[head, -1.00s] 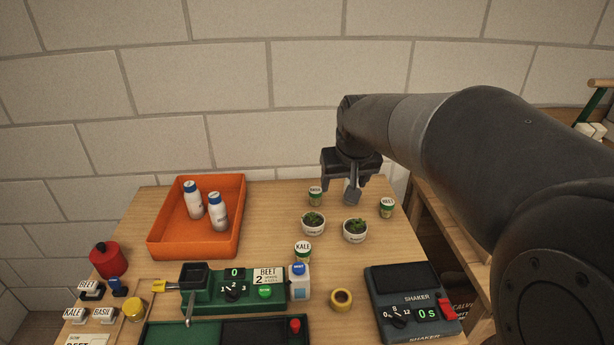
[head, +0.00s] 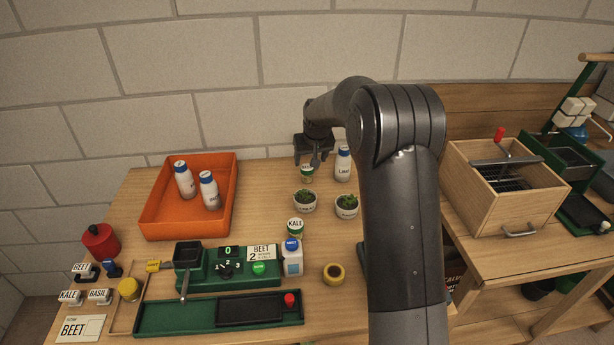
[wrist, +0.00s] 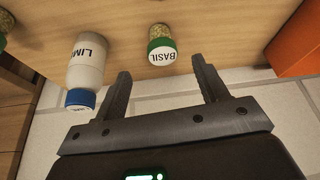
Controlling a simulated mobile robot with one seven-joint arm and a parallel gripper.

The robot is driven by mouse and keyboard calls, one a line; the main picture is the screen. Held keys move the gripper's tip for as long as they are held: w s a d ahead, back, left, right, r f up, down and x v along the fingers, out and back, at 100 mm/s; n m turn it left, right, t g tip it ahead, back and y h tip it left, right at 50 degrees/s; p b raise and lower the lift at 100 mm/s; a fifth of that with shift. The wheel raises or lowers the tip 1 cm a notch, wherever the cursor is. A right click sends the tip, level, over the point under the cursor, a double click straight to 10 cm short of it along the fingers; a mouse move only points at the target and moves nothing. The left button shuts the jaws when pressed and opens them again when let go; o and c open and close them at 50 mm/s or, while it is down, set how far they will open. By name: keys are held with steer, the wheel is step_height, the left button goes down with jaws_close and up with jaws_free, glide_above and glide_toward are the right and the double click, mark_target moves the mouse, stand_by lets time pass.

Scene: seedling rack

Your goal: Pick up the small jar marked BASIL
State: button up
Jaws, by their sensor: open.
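The small BASIL jar (wrist: 162,45), with a green lid rim, white label and speckled contents, stands at the back of the table. In the wrist view it lies just ahead of the gap between the fingertips of my gripper (wrist: 160,68). The gripper is open with nothing between its fingers. In the head view my gripper (head: 313,157) hangs over the back of the table, and the jar (head: 307,173) shows partly just below it. The gripper hides its upper part.
A white LIME bottle (wrist: 86,64) with a blue cap stands close beside the jar. Two seedling pots (head: 305,203) (head: 347,207) and a KALE jar (head: 295,227) stand nearer the front. An orange tray (head: 232,190) with two bottles is at left. The brick wall is close behind.

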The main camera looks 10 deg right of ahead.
mark_target(307, 168)
steer(key=x, duration=0.4)
steer(key=shift+f, duration=0.2)
steer(key=shift+x, duration=2.65)
steer(key=shift+w+a, duration=0.15)
steer(key=shift+w, duration=0.05)
steer(key=c, duration=1.1)
steer(key=shift+r, duration=0.1)
